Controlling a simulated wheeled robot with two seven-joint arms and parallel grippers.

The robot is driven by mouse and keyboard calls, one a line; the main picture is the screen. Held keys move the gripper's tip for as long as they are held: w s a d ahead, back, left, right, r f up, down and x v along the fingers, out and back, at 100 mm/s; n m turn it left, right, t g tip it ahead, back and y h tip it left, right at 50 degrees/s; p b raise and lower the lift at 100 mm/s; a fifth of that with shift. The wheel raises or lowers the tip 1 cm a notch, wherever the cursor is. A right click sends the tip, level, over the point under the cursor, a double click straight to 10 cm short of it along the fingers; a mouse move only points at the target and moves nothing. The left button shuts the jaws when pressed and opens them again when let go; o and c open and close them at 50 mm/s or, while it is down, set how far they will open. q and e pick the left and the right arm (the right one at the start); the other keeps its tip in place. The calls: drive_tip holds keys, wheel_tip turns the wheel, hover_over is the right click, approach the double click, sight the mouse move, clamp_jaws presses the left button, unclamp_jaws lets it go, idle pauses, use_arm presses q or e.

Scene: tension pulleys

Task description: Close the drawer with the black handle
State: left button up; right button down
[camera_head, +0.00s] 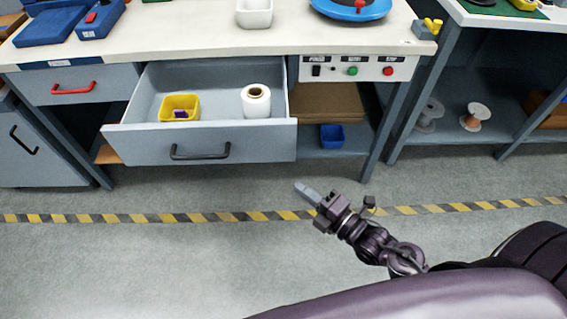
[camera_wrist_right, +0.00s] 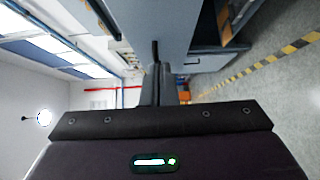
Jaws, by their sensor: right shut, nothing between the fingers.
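The drawer with the black handle (camera_head: 220,142) is grey and stands pulled out from under the white worktop in the head view. Its black handle (camera_head: 200,155) is on the middle of its front. Inside lie a yellow bin (camera_head: 180,107) and a white roll (camera_head: 256,101). My right gripper (camera_head: 303,190) is shut and empty, in front of and to the right of the drawer front, apart from it. In the right wrist view its fingers (camera_wrist_right: 158,85) point toward the bench. My left gripper is not in view.
A closed drawer with a red handle (camera_head: 73,90) is at the left. A control panel (camera_head: 353,69) and a shelf with a blue bin (camera_head: 331,136) are right of the open drawer. The floor before the bench is clear, with a striped line (camera_head: 240,216).

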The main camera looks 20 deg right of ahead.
approach(264, 147)
drive_tip(key=w+a, duration=0.2)
drive_tip(key=a, duration=0.2)
drive_tip(key=shift+w+d+r+p, duration=0.1)
drive_tip(key=shift+w+d+p, duration=0.05)
drive_tip(key=shift+w, duration=0.35)
drive_tip(key=shift+w+d+r+p, duration=0.1)
drive_tip(key=shift+w+p, duration=0.05)
drive_tip(key=shift+w, duration=0.3)
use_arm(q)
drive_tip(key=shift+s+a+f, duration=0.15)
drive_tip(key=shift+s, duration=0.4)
use_arm(e)
drive_tip(key=shift+w+d+f, duration=0.1)
drive_tip(key=shift+w+d, duration=0.1)
drive_tip(key=shift+w, duration=0.4)
